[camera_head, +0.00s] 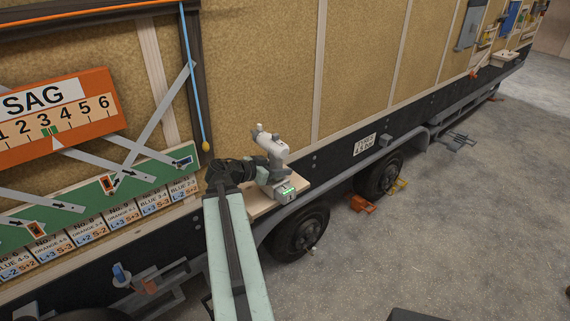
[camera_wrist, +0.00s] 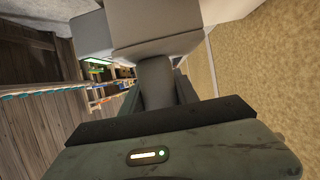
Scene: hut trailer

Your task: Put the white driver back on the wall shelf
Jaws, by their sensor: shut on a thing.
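The white driver (camera_head: 272,145) is upright in my gripper (camera_head: 262,172), which is shut around its handle. Its head is at the top, and a grey base with a green light (camera_head: 289,191) is at the bottom. In the wrist view the driver's pale body (camera_wrist: 155,35) fills the top, with its grey handle (camera_wrist: 157,84) below it. The wall shelf (camera_head: 258,207) is a pale wooden board on the trailer's side, directly below the driver in the head view. I cannot tell whether the driver's base touches the board. My arm and gripper hide part of the shelf.
A blue cord with a yellow end (camera_head: 206,146) hangs left of my gripper. A green and orange sign board (camera_head: 60,115) covers the wall at left. Wheels (camera_head: 300,232) and orange chocks (camera_head: 362,204) are below. The floor at right is mostly clear.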

